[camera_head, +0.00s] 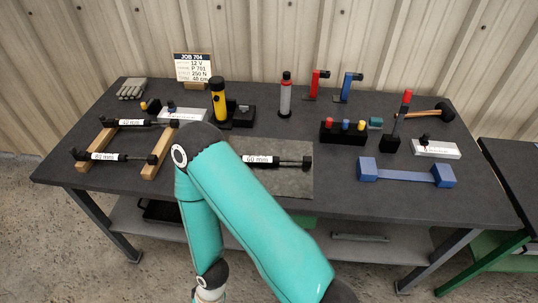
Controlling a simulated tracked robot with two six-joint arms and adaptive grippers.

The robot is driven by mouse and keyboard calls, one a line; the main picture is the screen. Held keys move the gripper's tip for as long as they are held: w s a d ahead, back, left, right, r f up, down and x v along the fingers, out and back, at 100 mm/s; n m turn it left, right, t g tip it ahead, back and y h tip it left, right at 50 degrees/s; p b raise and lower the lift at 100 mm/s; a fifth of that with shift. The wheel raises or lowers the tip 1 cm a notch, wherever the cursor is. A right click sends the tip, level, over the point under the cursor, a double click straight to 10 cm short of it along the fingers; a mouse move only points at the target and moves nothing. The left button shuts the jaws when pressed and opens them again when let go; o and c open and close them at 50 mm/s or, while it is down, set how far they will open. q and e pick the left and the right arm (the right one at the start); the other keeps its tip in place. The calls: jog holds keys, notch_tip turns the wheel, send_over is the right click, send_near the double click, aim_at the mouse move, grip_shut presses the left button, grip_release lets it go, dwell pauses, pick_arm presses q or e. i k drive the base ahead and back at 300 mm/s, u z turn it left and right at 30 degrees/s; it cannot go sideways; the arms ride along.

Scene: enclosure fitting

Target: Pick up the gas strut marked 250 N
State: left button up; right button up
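Three dark gas struts with white labels lie on the table. One strut (137,123) lies across the back of two wooden rails, and another (102,157) lies across their front. A third strut (295,163) lies on a grey mat, partly hidden by my teal arm. Its label looks like "60 mm"; the rail struts' labels also appear to end in "mm". I cannot make out "250 N" on any strut. The job card (193,70) at the back shows "250 N". Neither of my grippers is in view.
The wooden rails (160,153) stand at the left. A yellow torch (219,100), a grey-red cylinder (285,95), red and blue clamp-like tools, a black button block (343,133), a hammer (429,112) and a blue bar (405,175) occupy the middle and right. The front right edge is clear.

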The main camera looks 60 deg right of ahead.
aim_at(307, 160)
jog(key=z, duration=0.1)
jog(key=k, duration=1.55)
jog(key=z, duration=0.7)
jog(key=i, duration=0.9)
jog(key=u, duration=0.1)
